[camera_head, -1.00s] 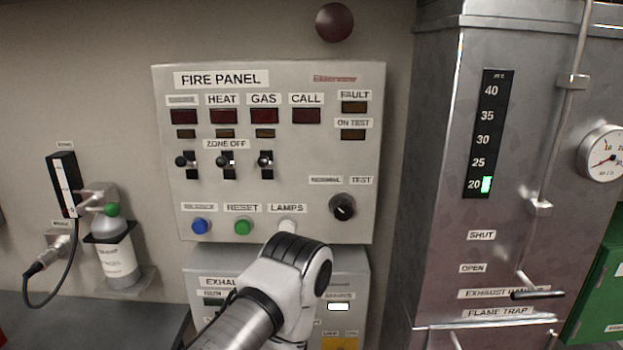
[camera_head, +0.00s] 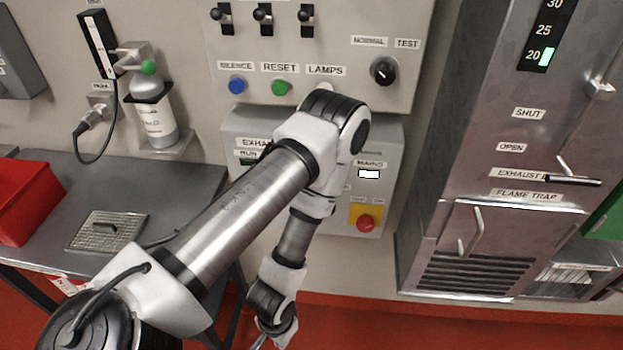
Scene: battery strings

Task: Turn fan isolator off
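A grey exhaust box (camera_head: 238,128) hangs on the wall under the fire panel. Its lower right corner carries a red knob (camera_head: 365,223) on a yellow plate, with small labels above it that I cannot read. The knob's setting is too small to tell. My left arm comes in from the lower left, bends in front of this box and hides most of its face. Its wrist hangs down at the bottom of the picture, left of and below the red knob and apart from it. My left gripper is cut off by the lower edge. My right gripper is not in view.
The fire panel (camera_head: 330,45) with switches and buttons is above. A steel exhaust cabinet (camera_head: 450,150) with a handle (camera_head: 573,180) stands right. A grey bench (camera_head: 190,185) with a red bin (camera_head: 25,200) stands left. A gas bottle (camera_head: 155,110) hangs above it.

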